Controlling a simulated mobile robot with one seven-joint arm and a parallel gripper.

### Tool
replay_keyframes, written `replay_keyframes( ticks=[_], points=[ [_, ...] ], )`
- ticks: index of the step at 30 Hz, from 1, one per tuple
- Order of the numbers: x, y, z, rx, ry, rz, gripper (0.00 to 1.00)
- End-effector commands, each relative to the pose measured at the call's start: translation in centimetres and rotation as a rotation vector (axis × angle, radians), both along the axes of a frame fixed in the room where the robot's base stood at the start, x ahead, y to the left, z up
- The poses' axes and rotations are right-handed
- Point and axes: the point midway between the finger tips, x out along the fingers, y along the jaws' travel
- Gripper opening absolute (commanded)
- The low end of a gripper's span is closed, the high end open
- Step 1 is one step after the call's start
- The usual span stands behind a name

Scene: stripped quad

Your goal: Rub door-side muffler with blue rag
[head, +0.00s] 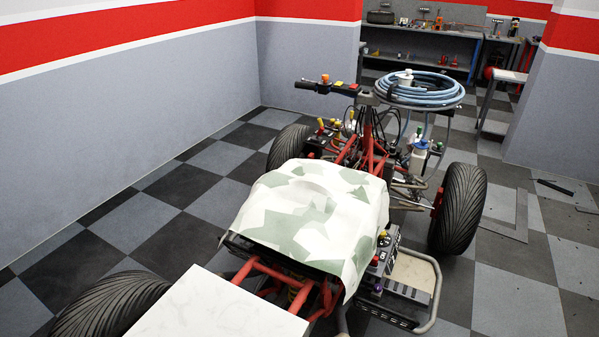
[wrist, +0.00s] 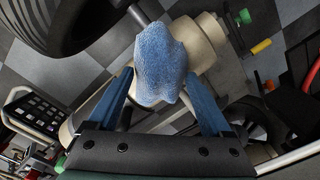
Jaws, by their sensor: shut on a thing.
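In the wrist view, my gripper (wrist: 160,76) is shut on a blue rag (wrist: 158,58). The rag is bunched between the fingertips and sticks out past them. Behind it lies a beige cylindrical muffler (wrist: 207,36), running from upper right toward lower left. The rag and fingers hide its middle. The rag overlaps the muffler in the picture; I cannot tell whether they touch. The stripped quad (head: 372,150) stands in the head view, partly covered by a green-and-white camouflage cloth (head: 310,205). Neither my gripper nor the rag shows in the head view.
A black tyre (wrist: 75,18) is close at upper left in the wrist view. A coiled blue hose (head: 420,88) sits on the quad's far end. A white flat-topped block (head: 215,305) is at the bottom. Checkered floor lies open left of the quad; a workbench (head: 420,62) is at the back.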

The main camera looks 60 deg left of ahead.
Motion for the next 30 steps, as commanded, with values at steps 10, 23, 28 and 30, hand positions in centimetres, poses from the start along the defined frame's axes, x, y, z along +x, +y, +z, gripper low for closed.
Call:
replay_keyframes(
  ticks=[10, 23, 28, 30],
  points=[
    [0.0, 0.0, 3.9, 0.0, 0.0, 0.0, 0.39],
    [0.0, 0.0, 5.7, 0.0, 0.0, 0.0, 0.39],
    [0.0, 0.0, 5.9, 0.0, 0.0, 0.0, 0.39],
    [0.0, 0.0, 6.3, 0.0, 0.0, 0.0, 0.39]
  ],
)
